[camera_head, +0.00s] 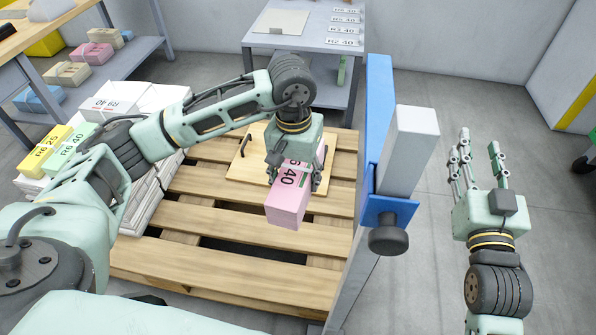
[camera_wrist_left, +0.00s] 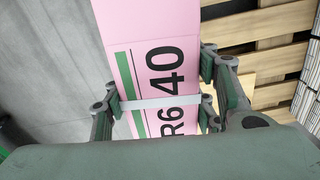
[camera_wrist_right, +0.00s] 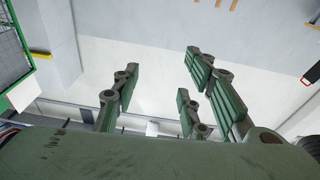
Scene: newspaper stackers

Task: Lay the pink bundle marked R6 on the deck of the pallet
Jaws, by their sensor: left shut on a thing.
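The pink bundle marked R6 40 (camera_head: 287,207) is shut in my left gripper (camera_head: 296,178), above the wooden pallet (camera_head: 225,215). In the left wrist view the bundle (camera_wrist_left: 160,55), with a green stripe and pale band, runs between the fingers (camera_wrist_left: 160,112). Its far end lies over grey floor in that view, with pallet slats to the right. The head view does not show clearly how high the bundle is. My right gripper (camera_head: 480,165) is open and empty, right of the blue post; its spread fingers also show in the right wrist view (camera_wrist_right: 160,95).
A plywood board (camera_head: 240,167) with a dark handle lies on the pallet. Paper stacks stand at its left, topped by yellow (camera_head: 45,150), green (camera_head: 73,148) and white (camera_head: 112,103) bundles. The blue post (camera_head: 378,120) rises at its right. The pallet's front slats are clear.

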